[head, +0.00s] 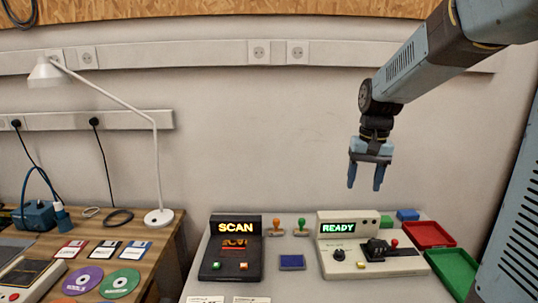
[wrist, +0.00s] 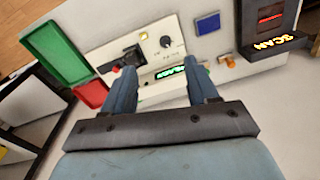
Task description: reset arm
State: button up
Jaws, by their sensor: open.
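My gripper (head: 366,176) hangs at the end of my arm, above the right part of the white table (head: 310,292), fingers pointing down. It is open and empty, with a gap between its two blue fingers. In the wrist view my gripper (wrist: 163,90) also shows nothing between the fingers. Below it stands a pale device with a green READY display (head: 338,228), a black knob and a black lever block. It is apart from my fingers. The device also shows in the wrist view (wrist: 150,60).
A black device reading SCAN (head: 236,228) stands to the left. Red (head: 428,234) and green (head: 455,269) trays lie at the right. Two stamps and a blue pad (head: 291,262) lie between the devices. A wooden desk at the left holds a lamp (head: 158,217), floppy disks and discs.

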jog(key=s+r+n+t, duration=0.1)
jog(key=s+r+t, duration=0.1)
jog(key=s, duration=0.7)
jog(key=s+r+n+t, duration=0.1)
jog(key=s+r+t, duration=0.1)
jog(key=s, duration=0.8)
jog(key=shift+s+a+t, duration=0.2)
jog(key=shift+a+t, duration=0.1)
jog(key=shift+t, duration=0.3)
